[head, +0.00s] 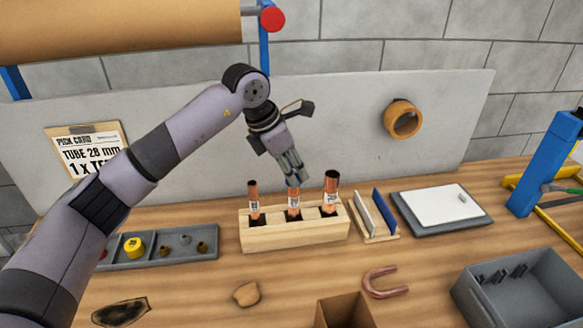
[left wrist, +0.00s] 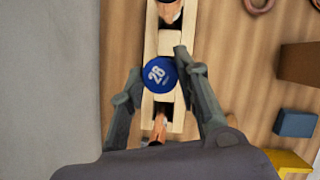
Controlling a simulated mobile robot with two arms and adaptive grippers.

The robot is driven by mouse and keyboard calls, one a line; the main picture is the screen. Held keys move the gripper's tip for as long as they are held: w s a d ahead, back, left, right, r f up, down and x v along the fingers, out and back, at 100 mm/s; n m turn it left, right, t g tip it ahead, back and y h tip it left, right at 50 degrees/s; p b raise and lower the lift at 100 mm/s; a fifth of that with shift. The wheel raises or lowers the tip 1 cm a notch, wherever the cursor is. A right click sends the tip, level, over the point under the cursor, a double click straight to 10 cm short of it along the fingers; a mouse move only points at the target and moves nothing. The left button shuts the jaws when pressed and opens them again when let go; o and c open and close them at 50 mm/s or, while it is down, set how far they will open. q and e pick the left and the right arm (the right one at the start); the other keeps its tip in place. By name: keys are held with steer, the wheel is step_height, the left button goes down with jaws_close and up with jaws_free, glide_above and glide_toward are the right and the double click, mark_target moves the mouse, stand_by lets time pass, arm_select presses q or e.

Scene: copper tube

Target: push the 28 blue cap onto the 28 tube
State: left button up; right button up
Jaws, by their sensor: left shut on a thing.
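My left gripper (head: 292,180) is over the middle of the wooden rack (head: 295,239), fingers pointing down. In the left wrist view the left gripper (left wrist: 159,82) is shut on the blue cap (left wrist: 160,73), which shows a white "28" on its round top. The middle copper tube (head: 293,206) stands upright in the rack under the fingertips, its label partly visible. I cannot tell whether the cap touches or sits on this tube; the fingers hide its top end. A thinner copper tube (head: 254,203) stands left and a wider one (head: 331,192) right. My right gripper is not in view.
A grey tray (head: 170,257) with a yellow cap (head: 134,246) and small fittings lies left. A wooden holder with panels (head: 376,219), a flat grey device (head: 440,208) and a grey bin (head: 520,290) stand right. A bent copper pipe (head: 384,284) and brown box (head: 344,311) are in front.

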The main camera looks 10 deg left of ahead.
arm_select(q)
steer(key=shift+f+b, duration=0.55)
steer(key=shift+f, duration=0.25)
steer(key=o, duration=0.8)
steer(key=shift+r, duration=0.15)
steer(key=v, duration=1.2)
